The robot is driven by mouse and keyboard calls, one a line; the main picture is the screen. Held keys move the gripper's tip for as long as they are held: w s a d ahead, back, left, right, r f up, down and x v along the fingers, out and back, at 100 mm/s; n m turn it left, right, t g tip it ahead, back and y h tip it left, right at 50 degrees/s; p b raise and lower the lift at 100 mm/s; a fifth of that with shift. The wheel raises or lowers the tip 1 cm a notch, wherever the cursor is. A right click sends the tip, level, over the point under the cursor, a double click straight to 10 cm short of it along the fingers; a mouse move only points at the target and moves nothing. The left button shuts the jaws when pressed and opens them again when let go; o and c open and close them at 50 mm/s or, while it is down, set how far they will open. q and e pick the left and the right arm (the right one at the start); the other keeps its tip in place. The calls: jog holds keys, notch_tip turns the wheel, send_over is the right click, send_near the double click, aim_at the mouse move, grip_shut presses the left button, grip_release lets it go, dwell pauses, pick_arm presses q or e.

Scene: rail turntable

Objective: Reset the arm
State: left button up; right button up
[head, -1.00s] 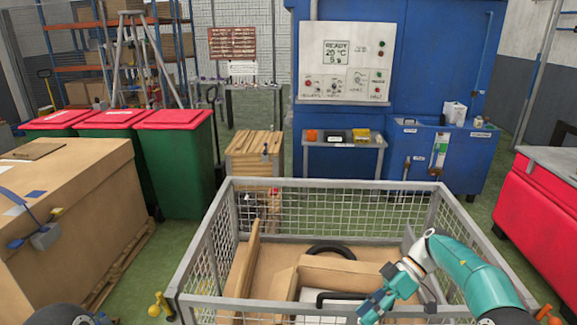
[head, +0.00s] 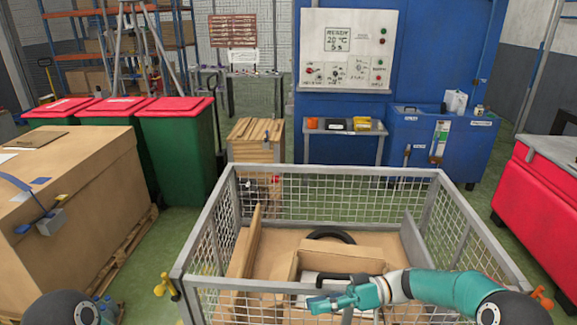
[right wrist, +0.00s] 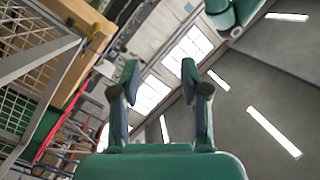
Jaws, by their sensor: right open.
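My right arm (head: 445,287) comes in from the lower right and lies across the near part of a wire mesh cage. Its gripper (head: 318,304) points left, above the cardboard inside the cage. In the right wrist view the right gripper (right wrist: 158,75) has its two fingers apart with nothing between them. Beyond the fingers that view shows the ceiling with bright lights. My left gripper is not in view; only a dark rounded part of mine shows at the lower left of the head view.
The mesh cage (head: 205,232) holds cardboard pieces (head: 340,262) and a black ring (head: 331,234). A large carton (head: 90,225) stands left, with green bins with red lids (head: 178,150) behind it. A blue machine (head: 430,50) stands at the back, a red bin (head: 545,195) at the right.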

notch_tip(320, 180, down, 14)
jog(key=w+m+t+h, duration=0.1)
jog(key=m+t+h, duration=0.6)
jog(key=m+t, duration=0.65)
jog(key=s+d+f+g+h, duration=0.2)
jog(key=s+f+g, duration=0.3)
jog(key=s, duration=0.7)
jog(key=s+d+f+g+h, duration=0.3)
jog(key=s+f, duration=0.5)
jog(key=s, duration=0.3)
jog(key=shift+s+d+g+h, duration=0.25)
jog(key=shift+s+g+h, duration=0.25)
jog(key=shift+g, duration=0.45)
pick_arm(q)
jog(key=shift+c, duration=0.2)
pick_arm(e)
jog(key=shift+w, duration=0.15)
